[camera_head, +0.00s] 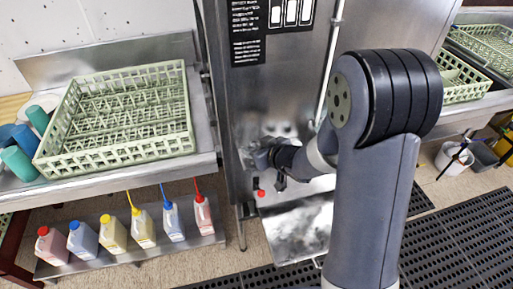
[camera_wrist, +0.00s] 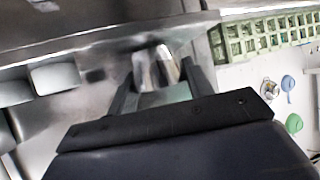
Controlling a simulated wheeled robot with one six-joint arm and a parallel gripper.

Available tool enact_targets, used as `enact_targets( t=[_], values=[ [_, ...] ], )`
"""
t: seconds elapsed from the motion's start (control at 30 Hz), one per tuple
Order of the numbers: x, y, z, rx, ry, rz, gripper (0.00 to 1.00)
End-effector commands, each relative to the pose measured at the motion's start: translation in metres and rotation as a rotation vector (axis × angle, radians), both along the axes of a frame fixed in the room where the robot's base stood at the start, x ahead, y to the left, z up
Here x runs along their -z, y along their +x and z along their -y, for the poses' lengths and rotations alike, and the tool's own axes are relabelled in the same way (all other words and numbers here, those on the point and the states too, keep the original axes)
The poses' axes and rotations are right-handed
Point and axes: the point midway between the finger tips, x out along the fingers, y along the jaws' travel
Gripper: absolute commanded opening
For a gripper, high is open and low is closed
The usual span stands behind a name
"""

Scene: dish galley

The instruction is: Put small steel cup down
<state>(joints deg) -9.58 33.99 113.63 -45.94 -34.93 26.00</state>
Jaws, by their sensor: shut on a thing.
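My gripper (camera_head: 264,158) is low in front of the steel machine in the head view, at the end of my arm. In the wrist view, the two dark fingers of my gripper (camera_wrist: 160,78) are closed on a shiny steel thing, the small steel cup (camera_wrist: 149,72), which shows between them. The cup's lower part is hidden by the fingers and the gripper body. In the head view the cup blends with the reflective steel and cannot be told apart clearly. I cannot tell whether it touches a surface below.
A pale green rack (camera_head: 120,143) sits on the steel counter (camera_head: 195,172) at left, with teal and blue cups (camera_head: 18,162) beside it. Several capped bottles (camera_head: 142,228) stand on a low shelf below. The steel machine (camera_head: 285,85) stands in the middle. Black mats (camera_head: 455,245) cover floor at right.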

Motion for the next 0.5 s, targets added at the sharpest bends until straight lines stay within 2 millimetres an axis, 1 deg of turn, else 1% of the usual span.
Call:
enact_targets(
  t=[0.23, 0.37, 0.4, 0.5],
  values=[
    [0.0002, 0.0001, -0.0002, 0.0, 0.0, 0.0, 0.27],
    [0.0049, 0.0001, -0.0002, 0.0, 0.0, 0.0, 0.27],
    [0.005, 0.0, -0.0002, 0.0, 0.0, 0.0, 0.49],
    [0.0038, 0.0, -0.0001, 0.0, 0.0, 0.0, 0.58]
  ],
)
